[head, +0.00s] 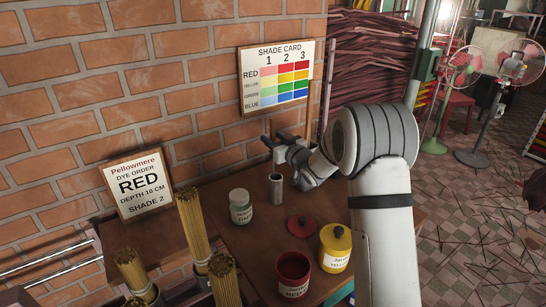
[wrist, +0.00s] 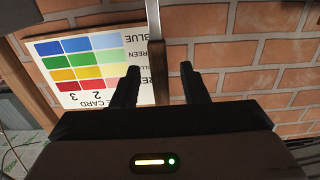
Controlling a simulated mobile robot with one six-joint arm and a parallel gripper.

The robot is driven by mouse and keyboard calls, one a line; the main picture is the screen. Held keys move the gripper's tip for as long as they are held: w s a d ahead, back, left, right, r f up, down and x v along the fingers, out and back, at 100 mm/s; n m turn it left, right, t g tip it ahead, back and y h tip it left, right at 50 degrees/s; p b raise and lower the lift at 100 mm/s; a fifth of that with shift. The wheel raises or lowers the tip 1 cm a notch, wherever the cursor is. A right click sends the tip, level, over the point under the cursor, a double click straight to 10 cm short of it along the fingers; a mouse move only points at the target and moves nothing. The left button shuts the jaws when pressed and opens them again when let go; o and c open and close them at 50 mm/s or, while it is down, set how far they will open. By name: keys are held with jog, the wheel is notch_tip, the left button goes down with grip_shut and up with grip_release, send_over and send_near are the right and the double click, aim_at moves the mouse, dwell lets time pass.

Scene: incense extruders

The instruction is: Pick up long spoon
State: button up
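My gripper (head: 282,143) is over the back of the table, above and close to a grey metal cylinder (head: 276,188). In the wrist view my gripper (wrist: 163,82) shows two dark fingers standing apart, with nothing clamped between them. A thin grey upright shaft (wrist: 152,18) enters from the top edge there, in line with the gap; it may be the long spoon's handle. Below it a brown strip runs on between the fingers; I cannot tell whether this is handle or card frame. I cannot make out a spoon bowl in either view.
The table (head: 245,245) also holds a white jar (head: 241,208), a red lid (head: 301,226), an open red jar (head: 292,275) and a yellow jar (head: 335,250). Incense bundles (head: 192,225) stand at the left. The shade card (head: 277,77) and brick wall lie close behind my gripper.

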jog(key=shift+x, duration=1.05)
grip_shut()
